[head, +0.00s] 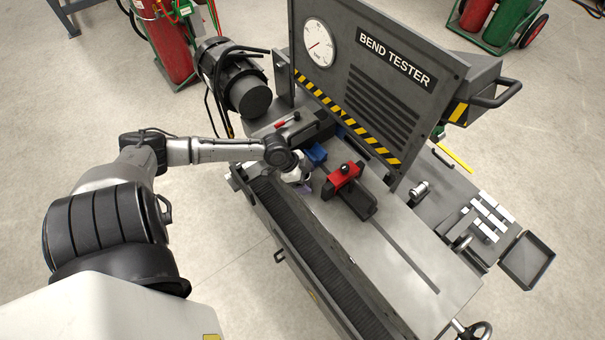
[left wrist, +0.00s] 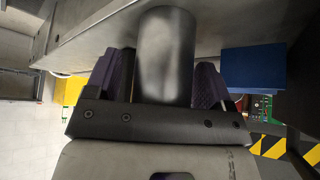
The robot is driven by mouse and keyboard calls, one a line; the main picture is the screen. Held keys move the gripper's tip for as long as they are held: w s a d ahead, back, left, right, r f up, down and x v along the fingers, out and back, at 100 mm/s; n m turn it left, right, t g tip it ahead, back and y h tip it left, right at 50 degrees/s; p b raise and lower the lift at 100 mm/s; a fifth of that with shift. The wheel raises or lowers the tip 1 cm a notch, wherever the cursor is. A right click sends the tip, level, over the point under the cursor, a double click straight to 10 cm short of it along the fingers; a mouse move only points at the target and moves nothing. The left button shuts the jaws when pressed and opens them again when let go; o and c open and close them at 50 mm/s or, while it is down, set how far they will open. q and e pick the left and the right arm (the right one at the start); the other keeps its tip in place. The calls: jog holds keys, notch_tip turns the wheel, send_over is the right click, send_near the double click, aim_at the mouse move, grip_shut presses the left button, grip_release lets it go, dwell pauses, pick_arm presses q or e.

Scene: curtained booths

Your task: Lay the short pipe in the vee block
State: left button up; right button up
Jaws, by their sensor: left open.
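My left gripper (head: 304,187) is at the near left end of the bend tester bed, beside the blue block (head: 316,154). In the left wrist view its purple-lined fingers (left wrist: 165,80) are open, one on each side of a grey metal cylinder (left wrist: 166,50), which looks like the short pipe. I cannot tell whether they touch it. In the head view the gripper hides this cylinder. The blue block also shows in the left wrist view (left wrist: 253,68), right of the fingers. I cannot clearly make out a vee groove. My right gripper is not in view.
A red clamp on a dark block (head: 345,176) stands right of my gripper. The upright tester panel (head: 375,85) rises behind. A black brush strip (head: 310,255) runs along the front edge. A side table (head: 455,205) with metal bars is at right. The bed's right part is clear.

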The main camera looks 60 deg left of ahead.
pick_arm(q)
jog(key=p+v, duration=0.5)
jog(key=v, duration=0.7)
jog(key=s+d+f+g, duration=0.1)
jog(key=s+d+f, duration=0.2)
jog(key=s+d, duration=0.35)
jog(key=s+d+f+g, duration=0.1)
jog(key=s+d+f, duration=0.15)
jog(key=d, duration=0.65)
jog(key=s+d+r+n+y, duration=0.2)
jog(key=d+r+n, duration=0.3)
jog(key=d, duration=0.5)
jog(key=shift+r+y, duration=0.55)
jog(key=shift+y, duration=0.25)
jog(key=shift+s+d, duration=0.15)
